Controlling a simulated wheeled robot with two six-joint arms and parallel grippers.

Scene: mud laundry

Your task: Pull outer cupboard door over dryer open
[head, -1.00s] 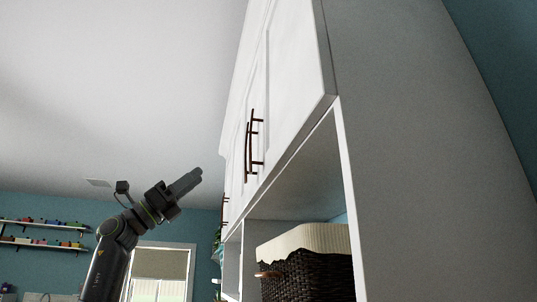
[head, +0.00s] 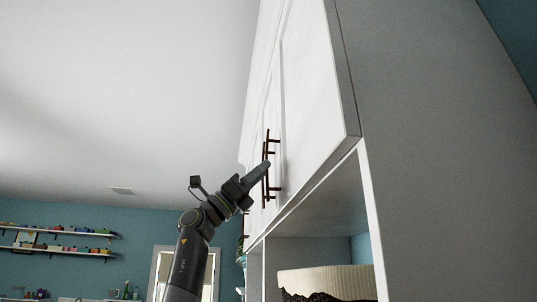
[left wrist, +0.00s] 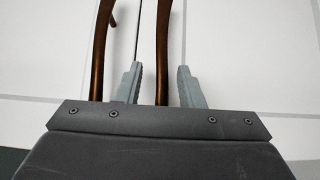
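The outer cupboard door (head: 315,90) is the near white panel, and it looks closed. Its dark brown bar handle (head: 268,138) stands upright beside a second, similar handle. My left gripper (head: 263,168) is at these handles in the head view. In the left wrist view, the left gripper (left wrist: 160,85) is open, with one handle bar (left wrist: 163,45) between its two fingers and gaps on both sides. The other handle (left wrist: 100,50) is outside the left finger, across the door seam. My right gripper is not in view.
Below the doors is an open shelf with a dark wicker basket with a cream liner (head: 325,282). The cupboard's grey side panel (head: 430,150) fills the right. Wall shelves (head: 60,250) are far off at left. The space left of the doors is clear.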

